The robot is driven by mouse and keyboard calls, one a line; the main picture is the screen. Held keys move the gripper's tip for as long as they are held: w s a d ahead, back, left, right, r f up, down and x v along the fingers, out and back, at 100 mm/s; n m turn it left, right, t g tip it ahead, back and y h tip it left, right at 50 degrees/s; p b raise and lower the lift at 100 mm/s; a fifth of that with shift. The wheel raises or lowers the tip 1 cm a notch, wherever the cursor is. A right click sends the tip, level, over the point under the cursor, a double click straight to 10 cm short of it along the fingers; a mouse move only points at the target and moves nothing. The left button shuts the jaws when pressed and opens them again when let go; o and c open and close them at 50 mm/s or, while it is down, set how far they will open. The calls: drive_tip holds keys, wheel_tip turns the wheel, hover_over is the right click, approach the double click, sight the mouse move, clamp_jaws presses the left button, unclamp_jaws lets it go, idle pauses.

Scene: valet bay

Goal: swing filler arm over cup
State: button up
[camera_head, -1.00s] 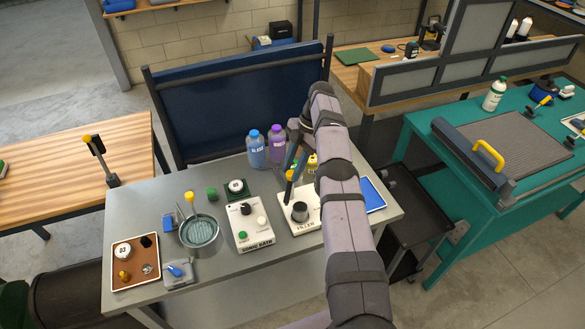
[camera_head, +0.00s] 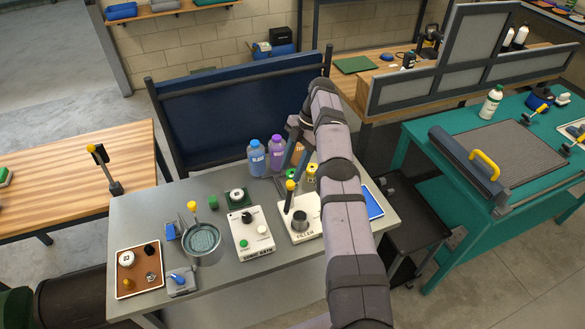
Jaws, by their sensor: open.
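The filler (camera_head: 304,238) is a pale base at the right part of the grey bench, with a printed label. A dark grey cup (camera_head: 300,221) stands on it. The filler arm (camera_head: 288,202) is dark with a yellow knob (camera_head: 291,185) on top; it shows at the left of the cup, not clearly over it. No contact with the knob can be made out. My own arm covers the right edge of the filler.
A sonic bath control box (camera_head: 250,234) is left of the filler. A round basin (camera_head: 203,241) and brown tray (camera_head: 139,268) lie further left.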

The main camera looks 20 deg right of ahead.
wheel_tip(320, 180, up, 4)
drive_tip(key=p, duration=0.3)
drive_tip(key=shift+r, duration=0.2)
